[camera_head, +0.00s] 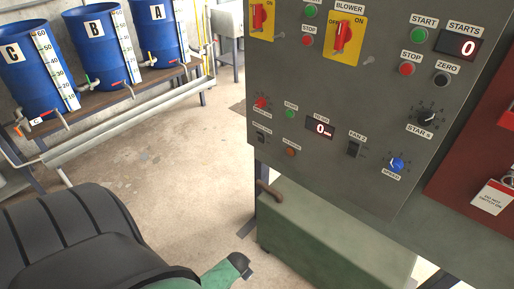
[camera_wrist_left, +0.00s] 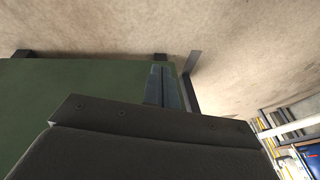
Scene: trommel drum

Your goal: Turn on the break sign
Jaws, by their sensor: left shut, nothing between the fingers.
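The grey control panel (camera_head: 330,110) fills the upper right of the head view. A small dark switch (camera_head: 262,138) sits at its lower left under a label too small to read surely. A brown-orange lamp (camera_head: 291,152) is to its right. Which control belongs to the break sign, I cannot tell. My left gripper (camera_head: 246,271) is low in front of the panel, near the green box, touching no control. In the left wrist view its fingers (camera_wrist_left: 163,86) are together and empty. My right gripper is not in view.
A green box (camera_head: 320,235) with a brown handle stands below the panel. The panel also carries a FAN 2 switch (camera_head: 354,149), a blue speed knob (camera_head: 397,164) and a small display (camera_head: 320,127). Blue barrels (camera_head: 92,45) stand on a bench at upper left. Open floor lies between.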

